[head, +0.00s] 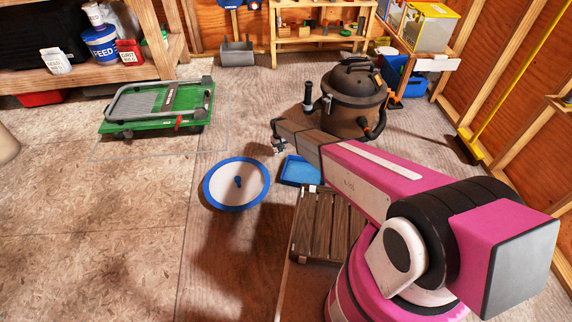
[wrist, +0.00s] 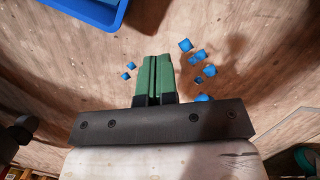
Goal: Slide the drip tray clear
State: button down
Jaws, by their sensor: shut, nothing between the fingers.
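A shallow blue rectangular tray (head: 300,172) lies on the floor, partly behind my arm in the head view. Its rounded corner shows at the top left of the wrist view (wrist: 92,14). A round white dish with a blue rim (head: 237,170) and a blue piece at its centre lies left of it. I cannot tell for certain which is the drip tray; the blue one looks most like it. My gripper (wrist: 154,58) is shut and empty, its green fingers together, apart from the blue tray. In the head view my gripper (head: 279,149) is small and partly hidden by the arm.
Several small blue cubes (wrist: 197,57) lie around the fingers in the wrist view. A dark shop vacuum (head: 353,100) stands behind my arm. A slatted wooden platform (head: 318,222) is in front of the blue tray. A green cart (head: 160,108) stands left.

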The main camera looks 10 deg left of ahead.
jog(key=s+d, duration=0.4)
jog(key=s, duration=0.2)
jog(key=s+d, duration=0.5)
jog(key=s, duration=0.2)
jog(key=s+d, duration=0.4)
jog(key=s, duration=0.3)
jog(key=shift+d+f, duration=0.15)
jog(key=shift+f, duration=0.65)
jog(key=shift+f, duration=0.15)
